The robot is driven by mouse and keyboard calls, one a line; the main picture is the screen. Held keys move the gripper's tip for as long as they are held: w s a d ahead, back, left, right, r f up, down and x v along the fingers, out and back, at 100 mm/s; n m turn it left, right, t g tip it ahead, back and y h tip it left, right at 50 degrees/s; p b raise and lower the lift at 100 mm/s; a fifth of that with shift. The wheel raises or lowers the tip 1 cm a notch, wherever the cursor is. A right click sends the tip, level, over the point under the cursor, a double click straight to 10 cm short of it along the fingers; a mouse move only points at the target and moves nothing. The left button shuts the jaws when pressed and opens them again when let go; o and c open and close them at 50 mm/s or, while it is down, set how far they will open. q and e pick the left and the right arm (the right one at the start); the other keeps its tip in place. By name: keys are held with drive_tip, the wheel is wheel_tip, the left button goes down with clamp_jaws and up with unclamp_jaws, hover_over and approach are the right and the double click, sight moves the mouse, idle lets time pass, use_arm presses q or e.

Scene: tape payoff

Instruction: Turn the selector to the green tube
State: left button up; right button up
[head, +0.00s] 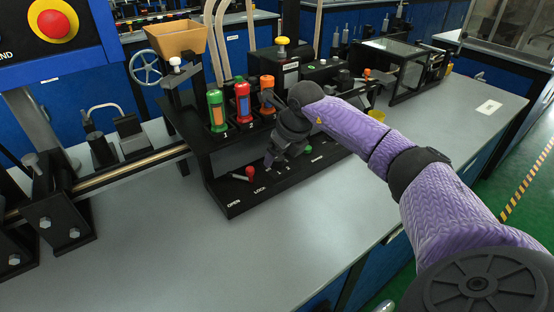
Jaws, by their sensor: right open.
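The green tube (217,111) stands upright in the black rack above the number 1. A red tube (242,103) stands beside it above the number 2, and an orange tube (267,96) is third. My right gripper (281,157) reaches in from the right, points down and is open over the black base panel (232,198), in front of the rack. Small white marks show on the panel just below its fingers. The selector cannot be made out; the gripper and wrist cover that part of the panel. My left gripper is not in view.
A red-knobbed lever (249,172) sits between the OPEN and LOCK labels, left of my right gripper. A green button (308,149) is to its right. A hopper (176,39) and a black machine (392,70) stand behind. The grey bench (150,255) is clear in front.

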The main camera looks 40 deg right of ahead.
drive_tip(key=shift+w+f, duration=0.2)
drive_tip(key=shift+f, duration=0.35)
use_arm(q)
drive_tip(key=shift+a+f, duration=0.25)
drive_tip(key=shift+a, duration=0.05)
use_arm(e)
clamp_jaws()
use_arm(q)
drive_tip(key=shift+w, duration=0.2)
